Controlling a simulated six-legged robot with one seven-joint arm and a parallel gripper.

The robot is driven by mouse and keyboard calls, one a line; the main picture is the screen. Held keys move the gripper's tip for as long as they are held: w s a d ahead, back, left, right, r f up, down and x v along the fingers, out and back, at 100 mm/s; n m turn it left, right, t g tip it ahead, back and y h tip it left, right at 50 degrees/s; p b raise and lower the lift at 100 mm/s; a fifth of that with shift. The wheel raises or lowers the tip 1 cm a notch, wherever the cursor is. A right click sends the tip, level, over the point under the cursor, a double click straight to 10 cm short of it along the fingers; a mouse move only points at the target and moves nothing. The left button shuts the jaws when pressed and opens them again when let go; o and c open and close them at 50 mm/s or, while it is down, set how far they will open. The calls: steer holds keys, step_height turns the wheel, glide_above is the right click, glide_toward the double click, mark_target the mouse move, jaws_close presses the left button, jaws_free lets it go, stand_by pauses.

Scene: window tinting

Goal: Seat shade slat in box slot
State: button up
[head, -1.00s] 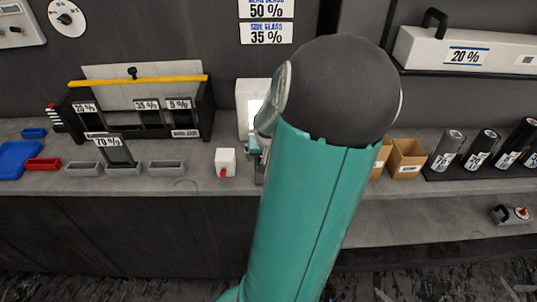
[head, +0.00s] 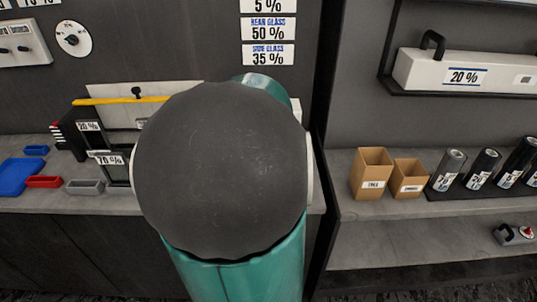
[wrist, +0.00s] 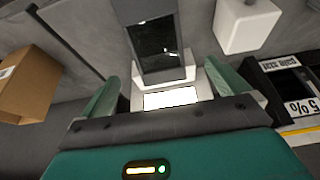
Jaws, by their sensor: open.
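The dark shade slat labelled 70 % (head: 117,172) stands upright at the left in the head view, partly hidden by my arm. Behind it is the black slot box (head: 92,142), with a 20 % label showing; my arm hides its other slots. In the wrist view the box's edge (wrist: 283,82) shows at the right, with an upside-down 5 % label. My gripper (wrist: 170,68) is open, with nothing held between its fingers. It is over a dark panel on a white base (wrist: 158,45), apart from the slot box. The slat is not visible in the wrist view.
A white block (wrist: 246,25) is close to one finger. Cardboard boxes (head: 370,175) and dark rolls (head: 482,170) stand on the right counter. A grey tray (head: 85,187), red tray (head: 44,182) and blue tray (head: 16,176) lie at the left.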

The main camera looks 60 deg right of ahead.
steer(key=v, duration=0.5)
steer(key=shift+w, duration=0.15)
stand_by(0.4)
